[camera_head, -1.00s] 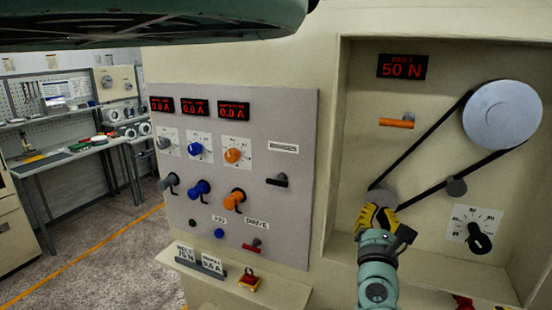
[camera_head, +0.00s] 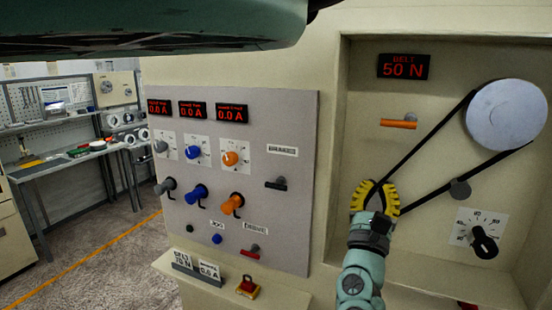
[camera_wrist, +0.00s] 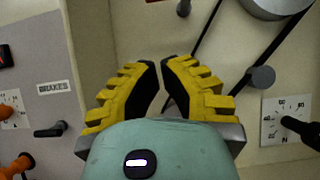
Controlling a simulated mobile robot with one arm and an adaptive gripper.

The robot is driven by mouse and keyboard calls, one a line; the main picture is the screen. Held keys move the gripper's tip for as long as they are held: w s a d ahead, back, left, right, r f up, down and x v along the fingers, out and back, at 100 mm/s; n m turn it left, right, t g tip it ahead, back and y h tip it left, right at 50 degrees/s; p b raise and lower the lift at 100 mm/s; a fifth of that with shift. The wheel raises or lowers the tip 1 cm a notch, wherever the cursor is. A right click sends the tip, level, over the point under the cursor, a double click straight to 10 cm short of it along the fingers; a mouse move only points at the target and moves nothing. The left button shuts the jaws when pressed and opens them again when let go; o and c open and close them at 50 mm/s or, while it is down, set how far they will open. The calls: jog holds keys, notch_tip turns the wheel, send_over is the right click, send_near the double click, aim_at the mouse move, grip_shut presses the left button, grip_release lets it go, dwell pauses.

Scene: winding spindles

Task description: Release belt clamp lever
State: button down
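An orange lever (camera_head: 398,124), which looks like the belt clamp lever, lies about horizontal on the recessed panel (camera_head: 440,80), under the red "BELT 50 N" display (camera_head: 403,66). My gripper (camera_head: 376,184) is below it and a little to the left, clear of it in the picture. Its yellow fingers point upward, with a gap between them and nothing visibly held. In the wrist view, the fingertips (camera_wrist: 161,62) are close together with a narrow gap. I cannot make out the orange lever for certain there. The lower left end of the belt is hidden behind my gripper.
A black belt (camera_head: 440,126) runs from the large grey pulley (camera_head: 507,115) down toward my gripper. A small roller (camera_head: 459,189) and a black dial (camera_head: 484,241) are to the right. The left panel (camera_head: 295,120) carries several knobs and levers. The recess wall stands left of my gripper.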

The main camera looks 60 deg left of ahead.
aim_at(398, 124)
jog(key=w+a+r+p, duration=0.3)
jog(key=w+r+p, duration=0.3)
jog(key=r+p, duration=0.1)
jog(key=shift+a+r, duration=0.35)
jog(key=shift+r, duration=0.35)
jog(key=shift+w, duration=0.1)
jog(key=shift+a+r+m+t+h+b, duration=0.1)
jog(key=shift+m+t+h+b, duration=0.15)
jog(key=shift+m+h, duration=0.35)
jog(key=shift+a+r+m+t+h+b, duration=0.15)
jog(key=shift+m+t+h, duration=0.2)
jog(key=shift+m, duration=0.35)
